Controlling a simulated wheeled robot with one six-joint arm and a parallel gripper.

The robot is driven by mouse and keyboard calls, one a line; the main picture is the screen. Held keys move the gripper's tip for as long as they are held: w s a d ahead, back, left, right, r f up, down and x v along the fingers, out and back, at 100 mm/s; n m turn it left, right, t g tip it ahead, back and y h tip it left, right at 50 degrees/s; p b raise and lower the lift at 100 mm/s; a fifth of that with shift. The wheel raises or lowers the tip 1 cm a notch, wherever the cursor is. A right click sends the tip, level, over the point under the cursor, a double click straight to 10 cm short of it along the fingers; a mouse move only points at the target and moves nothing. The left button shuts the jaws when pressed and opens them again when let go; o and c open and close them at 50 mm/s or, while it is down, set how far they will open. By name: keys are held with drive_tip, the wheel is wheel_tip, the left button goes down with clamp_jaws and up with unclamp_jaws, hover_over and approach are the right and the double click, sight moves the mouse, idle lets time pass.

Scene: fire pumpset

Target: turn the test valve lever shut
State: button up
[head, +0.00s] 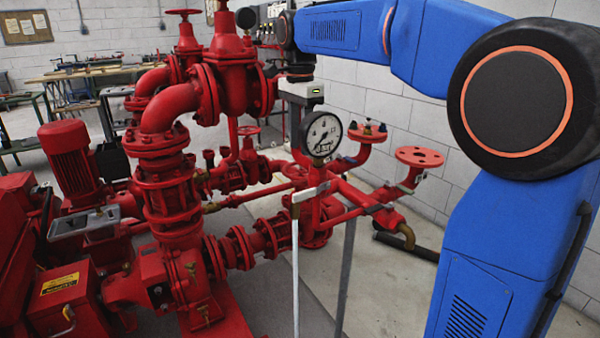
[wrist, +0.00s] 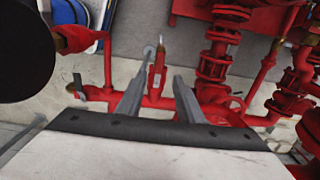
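My gripper (wrist: 163,80) shows in the wrist view with its two grey fingers apart. A short red pipe branch (wrist: 157,72) shows between them, beyond the fingertips. A thin grey lever with a rounded end (wrist: 148,51), which looks like the test valve lever, lies just past the left finger. I cannot tell if they touch.
Red flanged pipes and a large pump (head: 168,165) fill the left and middle. A red flange (head: 419,157) stands up at the right. A thin pale stand (head: 295,265) rises in front. A white block wall (head: 440,140) is behind.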

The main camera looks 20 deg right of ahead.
sight(300, 180)
wheel_tip(300, 180, down, 9)
drive_tip(key=shift+f, duration=0.15)
drive_tip(key=shift+c, duration=0.7)
clamp_jaws()
